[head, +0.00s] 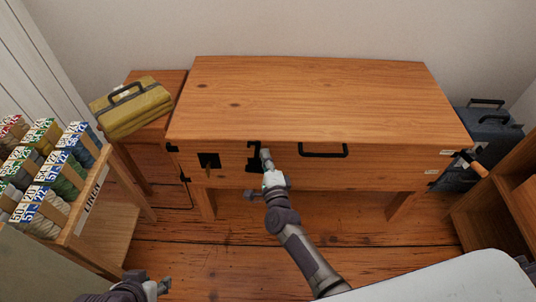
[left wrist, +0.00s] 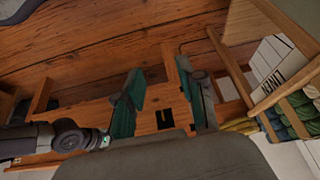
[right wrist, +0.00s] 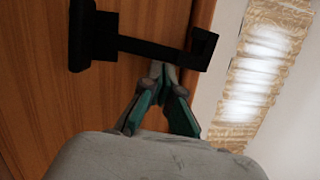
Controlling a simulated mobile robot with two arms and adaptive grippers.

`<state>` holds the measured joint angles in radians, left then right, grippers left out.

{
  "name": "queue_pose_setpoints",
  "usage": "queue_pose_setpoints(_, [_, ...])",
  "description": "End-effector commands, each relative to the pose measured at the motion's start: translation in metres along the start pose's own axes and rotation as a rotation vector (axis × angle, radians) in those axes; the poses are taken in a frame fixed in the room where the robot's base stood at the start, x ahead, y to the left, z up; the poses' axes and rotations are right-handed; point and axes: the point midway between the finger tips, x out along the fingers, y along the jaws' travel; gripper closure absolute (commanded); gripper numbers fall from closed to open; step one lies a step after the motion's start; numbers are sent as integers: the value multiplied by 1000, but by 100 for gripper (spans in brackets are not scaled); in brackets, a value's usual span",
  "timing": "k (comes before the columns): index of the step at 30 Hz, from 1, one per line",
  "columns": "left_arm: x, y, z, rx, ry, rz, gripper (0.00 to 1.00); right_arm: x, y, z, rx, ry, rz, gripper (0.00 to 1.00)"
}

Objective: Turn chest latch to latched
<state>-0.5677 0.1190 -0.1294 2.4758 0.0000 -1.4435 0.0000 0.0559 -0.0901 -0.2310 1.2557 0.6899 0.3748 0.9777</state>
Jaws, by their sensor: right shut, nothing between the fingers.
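The wooden chest (head: 310,100) stands against the back wall with its lid down. The black latch (head: 253,158) is on its front face, left of the middle. In the right wrist view the latch (right wrist: 150,46) shows as a bar running from a mount to a hooked end. My right gripper (head: 265,154) is shut and empty beside the latch. In its wrist view the closed fingertips (right wrist: 161,68) are close below the bar near the hook; I cannot tell whether they touch. My left gripper (head: 153,287) is low at the front left, open and empty, also seen in its wrist view (left wrist: 160,70).
A black plate (head: 209,160) and a black handle (head: 323,154) are on the chest front. An olive case (head: 134,105) lies on a side table at left. A yarn shelf (head: 92,205) stands front left, a wooden shelf (head: 497,205) at right. Floor before the chest is clear.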

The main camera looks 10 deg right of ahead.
Motion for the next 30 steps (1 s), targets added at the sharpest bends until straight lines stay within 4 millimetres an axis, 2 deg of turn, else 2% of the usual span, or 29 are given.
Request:
queue_pose_setpoints(3, [-4, -2, 13, -2, -64, -3, 61, 1, -3, 3, 2, -1, -2, 100])
queue_pose_setpoints(9, [-7, -3, 24, -4, -118, -5, 61, 1, -2, 4, 2, -1, -2, 100])
queue_pose_setpoints(30, [-4, -3, 21, -3, -98, -6, 61, 3, -1, 0, 2, 0, -2, 100])
